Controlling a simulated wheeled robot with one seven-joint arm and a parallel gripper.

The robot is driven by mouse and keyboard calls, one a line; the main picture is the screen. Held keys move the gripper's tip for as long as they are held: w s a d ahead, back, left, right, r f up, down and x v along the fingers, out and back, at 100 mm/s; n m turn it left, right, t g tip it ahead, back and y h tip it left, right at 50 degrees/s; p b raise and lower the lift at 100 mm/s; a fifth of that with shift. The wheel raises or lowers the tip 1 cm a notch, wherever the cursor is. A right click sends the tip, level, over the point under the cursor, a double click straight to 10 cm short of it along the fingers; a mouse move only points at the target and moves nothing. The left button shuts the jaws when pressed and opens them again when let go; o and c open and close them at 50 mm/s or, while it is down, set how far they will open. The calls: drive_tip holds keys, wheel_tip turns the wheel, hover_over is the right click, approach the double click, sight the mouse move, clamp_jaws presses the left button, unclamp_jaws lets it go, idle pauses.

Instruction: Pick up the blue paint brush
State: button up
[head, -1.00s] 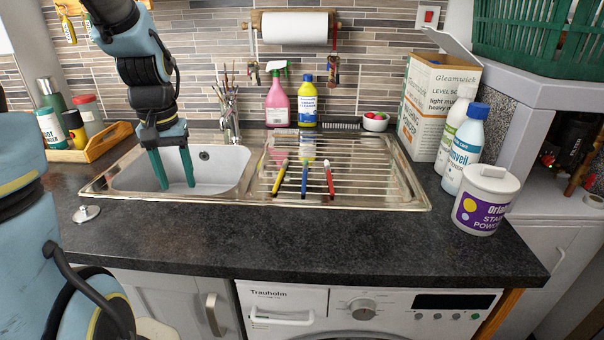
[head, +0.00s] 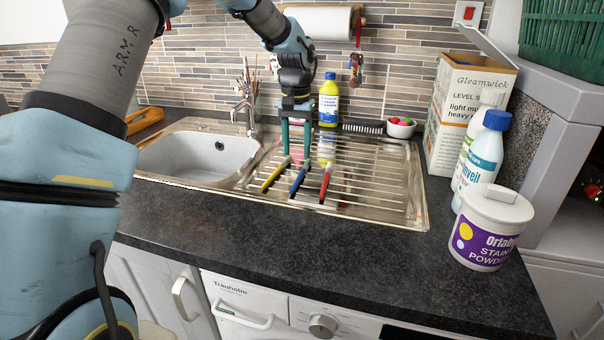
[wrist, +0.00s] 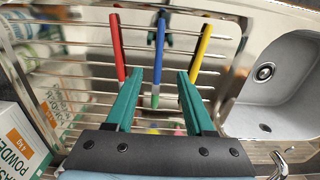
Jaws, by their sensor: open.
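The blue paint brush (head: 298,182) lies on the ribbed metal drainer (head: 385,205), between a yellow brush (head: 273,175) and a red brush (head: 326,183). In the wrist view the blue brush (wrist: 159,48) runs lengthwise, with its pale ferrule and greenish tip (wrist: 155,101) in line with the gap between my fingers. My gripper (head: 296,157) is open and empty, its two green fingers pointing down near the far end of the brushes. In the wrist view my gripper (wrist: 160,74) spans the blue brush, with the red and yellow brushes outside it. Its exact height above the drainer is unclear.
The sink bowl (head: 195,157) is left of the drainer. A yellow bottle (head: 328,100) and a small bowl (head: 400,128) stand behind. A carton (head: 462,110), white bottles and a powder tub (head: 488,235) line the right. The front worktop is clear.

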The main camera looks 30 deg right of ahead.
sight(298, 178)
wheel_tip(298, 178, down, 8)
drive_tip(key=p, duration=0.3)
drive_tip(key=shift+d, duration=0.15)
drive_tip(key=shift+c, duration=0.3)
clamp_jaws()
idle(0.3)
